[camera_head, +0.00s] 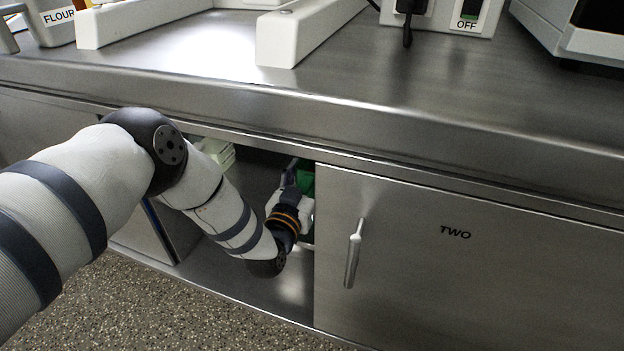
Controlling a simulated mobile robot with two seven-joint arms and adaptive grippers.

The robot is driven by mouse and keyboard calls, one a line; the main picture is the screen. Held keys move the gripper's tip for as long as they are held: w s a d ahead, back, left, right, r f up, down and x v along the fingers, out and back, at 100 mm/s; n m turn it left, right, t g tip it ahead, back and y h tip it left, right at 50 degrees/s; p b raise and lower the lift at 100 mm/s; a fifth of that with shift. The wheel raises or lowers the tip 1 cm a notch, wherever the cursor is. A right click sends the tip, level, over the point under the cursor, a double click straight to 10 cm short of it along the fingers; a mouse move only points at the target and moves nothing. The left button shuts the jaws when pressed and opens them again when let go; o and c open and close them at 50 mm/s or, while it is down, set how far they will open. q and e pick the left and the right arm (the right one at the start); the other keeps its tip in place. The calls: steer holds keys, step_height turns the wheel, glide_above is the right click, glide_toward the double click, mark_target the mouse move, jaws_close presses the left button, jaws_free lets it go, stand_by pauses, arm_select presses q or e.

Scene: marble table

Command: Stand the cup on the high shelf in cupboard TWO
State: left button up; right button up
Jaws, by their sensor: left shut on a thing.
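My left arm reaches down into the open dark bay of the cupboard, left of the steel door marked TWO (456,232). My left gripper (297,172) is inside the bay, close to the door's left edge, and mostly hidden by its own wrist and the door. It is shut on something. A green thing (307,183) shows right at the gripper, partly cut off by the door edge. I cannot tell for certain whether it is the cup, and no cup shows clearly elsewhere. My right gripper is not in view.
The door has an upright handle (354,254). A pale box-like thing (217,152) sits high in the bay on the left, behind my arm. The steel worktop (400,95) overhangs the bay. On it stand a FLOUR container (57,18) and a switch box marked OFF (466,22).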

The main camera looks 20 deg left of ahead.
arm_select(q)
steer(key=shift+s+f, duration=0.1)
steer(key=shift+f, duration=0.15)
steer(key=o, duration=1.1)
steer(key=shift+f, duration=0.1)
steer(key=shift+o, duration=1.1)
steer(key=shift+s+f+b, duration=0.1)
steer(key=shift+b, duration=0.2)
steer(key=shift+r, duration=0.4)
steer(key=s+p, duration=0.1)
steer(key=s, duration=0.1)
steer(key=s+p, duration=0.1)
steer(key=s, duration=0.1)
steer(key=s+p, duration=0.1)
steer(key=s, duration=0.2)
steer(key=shift+a+r, duration=0.1)
steer(key=shift+r, duration=0.2)
